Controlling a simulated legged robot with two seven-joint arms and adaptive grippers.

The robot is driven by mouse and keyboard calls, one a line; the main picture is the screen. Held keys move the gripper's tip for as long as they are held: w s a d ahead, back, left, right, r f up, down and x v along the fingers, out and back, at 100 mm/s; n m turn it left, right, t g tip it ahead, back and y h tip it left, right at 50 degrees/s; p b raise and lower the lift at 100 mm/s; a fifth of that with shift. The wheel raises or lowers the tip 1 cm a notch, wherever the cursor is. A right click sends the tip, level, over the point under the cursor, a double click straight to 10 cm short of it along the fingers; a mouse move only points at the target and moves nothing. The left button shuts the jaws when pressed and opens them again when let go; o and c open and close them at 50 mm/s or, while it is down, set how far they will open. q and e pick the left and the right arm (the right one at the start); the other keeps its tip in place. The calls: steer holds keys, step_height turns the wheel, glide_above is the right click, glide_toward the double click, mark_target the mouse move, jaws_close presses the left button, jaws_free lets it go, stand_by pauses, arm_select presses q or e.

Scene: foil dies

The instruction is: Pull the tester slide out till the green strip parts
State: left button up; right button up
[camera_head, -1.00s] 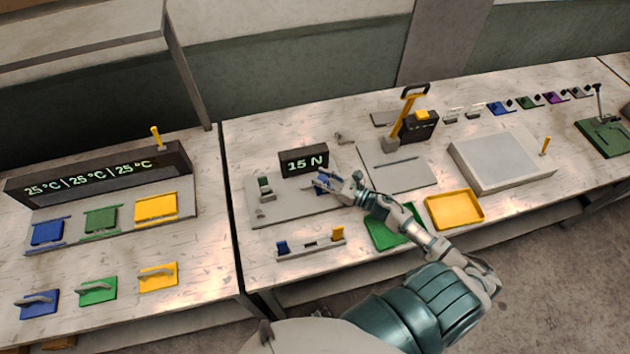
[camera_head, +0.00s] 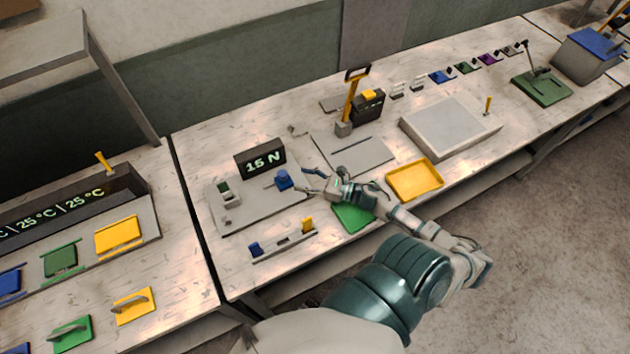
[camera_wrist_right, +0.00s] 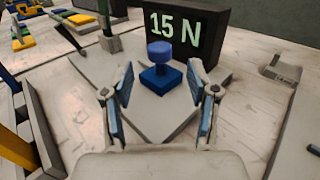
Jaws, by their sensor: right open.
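The tester is a grey plate (camera_head: 255,208) with a dark display (camera_head: 260,160) reading 15 N. The slide's blue knob (camera_head: 283,179) stands at the plate's right part; in the wrist view the knob (camera_wrist_right: 160,54) sits upright on a blue block (camera_wrist_right: 161,79). A grey clamp (camera_head: 226,193) with a small green patch stands at the plate's left; whether a strip runs from it to the slide is too small to tell. My right gripper (camera_head: 307,182) is open and empty just right of the knob. In the wrist view the fingers (camera_wrist_right: 163,100) are spread, with the blue block beyond them. My left gripper is out of view.
A small rack (camera_head: 284,241) with blue and yellow pieces lies in front of the tester. A green tray (camera_head: 352,218) lies under my right forearm, and a yellow tray (camera_head: 414,179) is right of it. A lever press (camera_head: 353,105) stands behind.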

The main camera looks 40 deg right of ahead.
steer(key=shift+v, duration=2.1)
steer(key=shift+r, duration=0.1)
